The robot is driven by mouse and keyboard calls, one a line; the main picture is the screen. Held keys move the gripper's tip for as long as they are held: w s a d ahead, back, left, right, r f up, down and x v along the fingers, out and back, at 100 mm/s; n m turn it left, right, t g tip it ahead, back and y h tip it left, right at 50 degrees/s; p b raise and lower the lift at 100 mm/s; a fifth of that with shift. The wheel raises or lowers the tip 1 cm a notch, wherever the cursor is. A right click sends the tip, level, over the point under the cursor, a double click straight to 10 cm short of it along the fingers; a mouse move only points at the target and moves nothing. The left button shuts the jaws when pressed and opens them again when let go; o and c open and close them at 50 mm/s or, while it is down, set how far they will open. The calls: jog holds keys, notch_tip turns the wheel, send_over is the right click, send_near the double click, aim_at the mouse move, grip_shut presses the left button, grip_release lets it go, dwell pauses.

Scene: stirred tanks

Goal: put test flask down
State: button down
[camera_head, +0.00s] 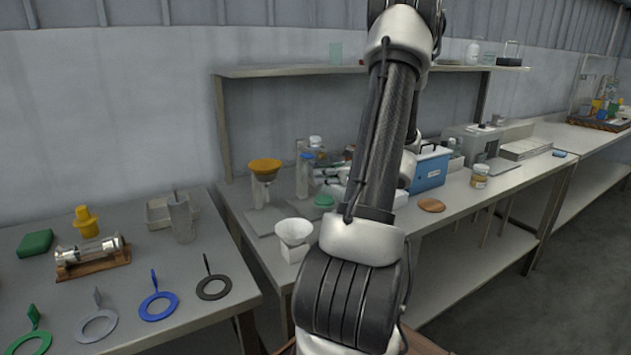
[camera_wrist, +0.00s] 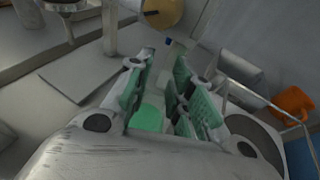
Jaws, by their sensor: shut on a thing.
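My gripper (camera_wrist: 165,66) shows in the wrist view with its green-padded fingers close around a thing between them. That thing, which I take to be the test flask, is mostly hidden by the fingers and hand, and its outline is hard to make out. A pale green round surface (camera_wrist: 148,118) shows between the fingers; I cannot tell if it belongs to the held thing or lies behind it.
The left table holds coloured rings, such as the blue one (camera_head: 158,306), and a glass cylinder on a wooden stand (camera_head: 92,266).

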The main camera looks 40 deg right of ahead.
jog(key=w+f, duration=0.1)
jog(key=w, duration=0.1)
jog(key=w+f, duration=0.1)
jog(key=shift+w+a+f, duration=0.25)
jog(key=shift+a+f, duration=0.05)
jog(key=shift+f, duration=0.1)
jog(key=c, duration=1.3)
grip_release()
jog(key=shift+o, duration=0.2)
